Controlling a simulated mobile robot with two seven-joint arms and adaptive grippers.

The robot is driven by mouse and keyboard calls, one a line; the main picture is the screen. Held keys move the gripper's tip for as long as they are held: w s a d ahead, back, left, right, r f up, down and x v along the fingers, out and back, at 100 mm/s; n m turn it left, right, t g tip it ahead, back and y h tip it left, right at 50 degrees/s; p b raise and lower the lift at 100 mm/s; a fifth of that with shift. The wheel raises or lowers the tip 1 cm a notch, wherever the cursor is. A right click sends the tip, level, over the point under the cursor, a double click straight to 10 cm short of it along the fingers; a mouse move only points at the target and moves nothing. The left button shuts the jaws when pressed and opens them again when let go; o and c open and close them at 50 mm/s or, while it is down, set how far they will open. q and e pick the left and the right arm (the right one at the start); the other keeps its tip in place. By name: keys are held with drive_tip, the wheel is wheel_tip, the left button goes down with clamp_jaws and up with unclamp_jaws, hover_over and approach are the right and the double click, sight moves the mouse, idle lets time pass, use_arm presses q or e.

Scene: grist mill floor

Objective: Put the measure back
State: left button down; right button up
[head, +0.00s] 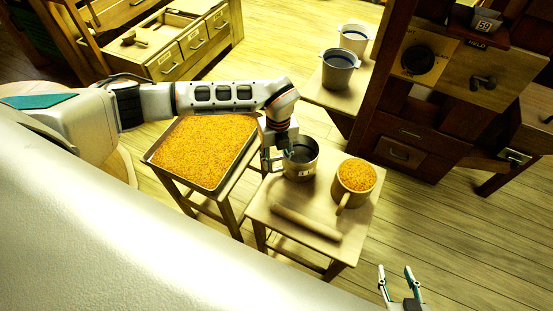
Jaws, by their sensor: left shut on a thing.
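A grey metal measure (300,167) with a small label stands upright on, or just above, a small wooden table (262,213). I cannot tell whether its base touches. My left gripper (281,155) is at its left rim and shut on it; my wrist hides part of that side. The inside of the measure looks dark, with no grain visible. My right gripper (398,276) is at the bottom right, open and empty, away from the table.
On the same table, a wooden mug (342,189) full of grain stands right of the measure, and a rolling-pin-like rod (306,221) lies in front. A grain tray (147,158) is left. Two metal pails (338,75) (354,40) stand on a shelf beside the mill cabinet (460,125).

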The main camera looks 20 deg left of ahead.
use_arm(q)
drive_tip(key=shift+f, duration=0.15)
drive_tip(key=c, duration=1.3)
unclamp_jaws()
use_arm(e)
drive_tip(key=shift+f, duration=0.15)
drive_tip(key=shift+s+f, duration=0.1)
use_arm(q)
drive_tip(key=r+p, duration=0.1)
drive_tip(key=r, duration=1)
drive_tip(key=shift+w, duration=0.2)
drive_tip(key=shift+r, duration=0.7)
use_arm(e)
drive_tip(key=shift+s+a+r, duration=0.2)
drive_tip(key=shift+a+r, duration=0.05)
drive_tip(key=shift+r, duration=0.3)
use_arm(q)
drive_tip(key=shift+s, duration=0.1)
